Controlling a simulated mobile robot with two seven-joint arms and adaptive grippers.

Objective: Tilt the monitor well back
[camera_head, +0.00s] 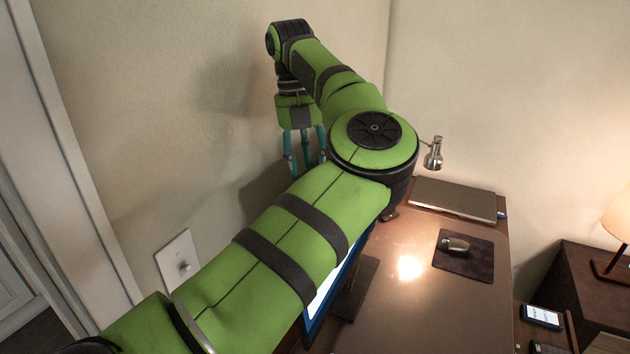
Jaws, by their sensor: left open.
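The monitor (324,292) stands on the desk, mostly hidden behind my left arm. Only a strip of its bright screen, its blue edge and a dark stand or base (358,285) beside it show. How far it tilts cannot be told. My left gripper (305,162) hangs with its teal fingers down, close to the wall and beyond the arm's elbow in the picture. It is open, with nothing seen between the fingers, and is well apart from the visible part of the monitor. My right gripper is out of view.
The brown desk (412,310) holds a closed laptop (455,199), a dark mouse pad (470,264) with a mouse (456,244), and a metal lamp head (433,155) above. A phone (541,316) lies at the right. A wall switch (178,262) is at the left. The desk's middle is clear.

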